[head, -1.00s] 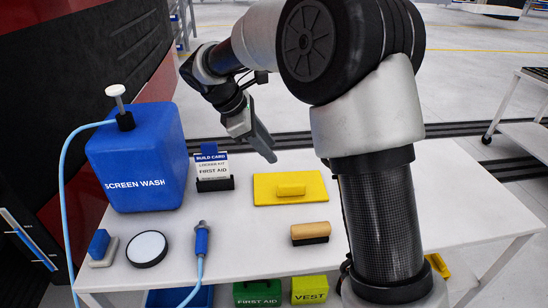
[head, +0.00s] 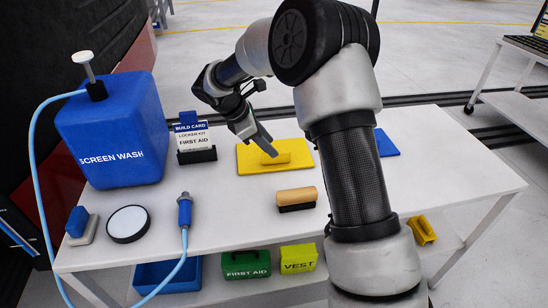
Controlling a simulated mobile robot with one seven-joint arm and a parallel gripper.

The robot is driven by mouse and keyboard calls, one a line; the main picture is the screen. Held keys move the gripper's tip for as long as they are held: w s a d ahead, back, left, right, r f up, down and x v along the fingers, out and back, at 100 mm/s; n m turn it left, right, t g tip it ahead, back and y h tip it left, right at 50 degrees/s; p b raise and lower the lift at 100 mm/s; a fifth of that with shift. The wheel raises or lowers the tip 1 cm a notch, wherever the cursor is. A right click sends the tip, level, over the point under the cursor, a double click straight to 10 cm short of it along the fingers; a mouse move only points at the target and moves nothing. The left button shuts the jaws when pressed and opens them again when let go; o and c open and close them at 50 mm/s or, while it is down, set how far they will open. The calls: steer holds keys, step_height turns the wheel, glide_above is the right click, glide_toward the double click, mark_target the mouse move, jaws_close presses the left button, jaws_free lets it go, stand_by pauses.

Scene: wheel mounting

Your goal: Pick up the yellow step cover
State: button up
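The yellow step cover (head: 252,167) is a flat yellow plate with a raised block handle (head: 286,158) in its middle. It lies flat on the white table, near the table's far edge. My gripper (head: 270,152) points down over the cover, with its fingertips at or just above the left end of the handle. I cannot tell whether it touches the handle. The fingers appear side-on, so the gap between them is hidden.
Left of the cover stand a build card holder (head: 196,150) and a blue screen wash tank (head: 115,140). A wooden-backed brush (head: 297,197) lies in front of it. A blue plate (head: 386,143) lies behind my arm. Green and yellow boxes sit on the lower shelf.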

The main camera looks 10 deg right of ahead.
steer(key=b+x, duration=0.1)
steer(key=x, duration=0.4)
steer(key=shift+w+a+f, duration=0.1)
steer(key=shift+w+a, duration=0.05)
steer(key=shift+w, duration=0.05)
jaws_close()
